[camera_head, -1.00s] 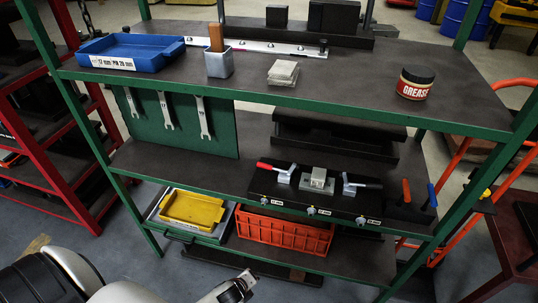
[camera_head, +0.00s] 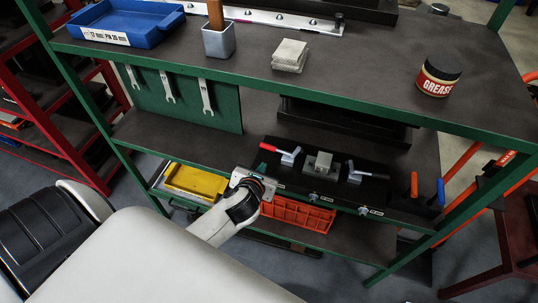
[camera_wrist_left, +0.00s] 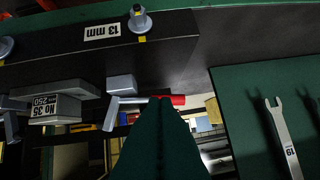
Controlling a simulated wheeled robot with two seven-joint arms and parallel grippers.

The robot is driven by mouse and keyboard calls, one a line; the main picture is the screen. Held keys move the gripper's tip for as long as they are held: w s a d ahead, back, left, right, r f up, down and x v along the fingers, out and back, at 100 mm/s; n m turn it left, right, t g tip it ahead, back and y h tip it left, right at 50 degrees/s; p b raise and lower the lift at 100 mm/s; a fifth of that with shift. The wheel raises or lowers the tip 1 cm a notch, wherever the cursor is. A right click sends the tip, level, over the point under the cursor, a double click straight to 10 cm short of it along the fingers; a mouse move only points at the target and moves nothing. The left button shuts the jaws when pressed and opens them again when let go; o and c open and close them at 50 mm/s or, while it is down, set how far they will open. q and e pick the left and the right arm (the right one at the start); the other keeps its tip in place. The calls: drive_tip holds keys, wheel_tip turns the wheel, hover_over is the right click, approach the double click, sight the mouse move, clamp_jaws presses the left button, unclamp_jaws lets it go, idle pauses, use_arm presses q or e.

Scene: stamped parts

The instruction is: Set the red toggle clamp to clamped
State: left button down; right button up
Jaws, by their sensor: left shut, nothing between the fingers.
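The red toggle clamp (camera_head: 289,158) stands at the left of a black fixture on the middle shelf. Its red handle (camera_head: 267,147) points left, away from its grey body. In the left wrist view the red handle (camera_wrist_left: 178,100) shows just beyond the fingertips, partly hidden behind them; I cannot tell whether they touch. My left gripper (camera_head: 254,181) is in front of the shelf edge, below and left of the clamp. Its dark green fingers (camera_wrist_left: 158,108) are shut and empty. My right gripper is out of view.
A grey block (camera_head: 321,164) and a second clamp with a dark handle (camera_head: 355,173) are to the right on the fixture. Wrenches hang on a green panel (camera_head: 168,95) to the left. The upper shelf (camera_head: 350,85) overhangs. An orange crate (camera_head: 300,214) is below.

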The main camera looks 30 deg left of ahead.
sight(269, 162)
use_arm(q)
drive_tip(key=x, duration=1)
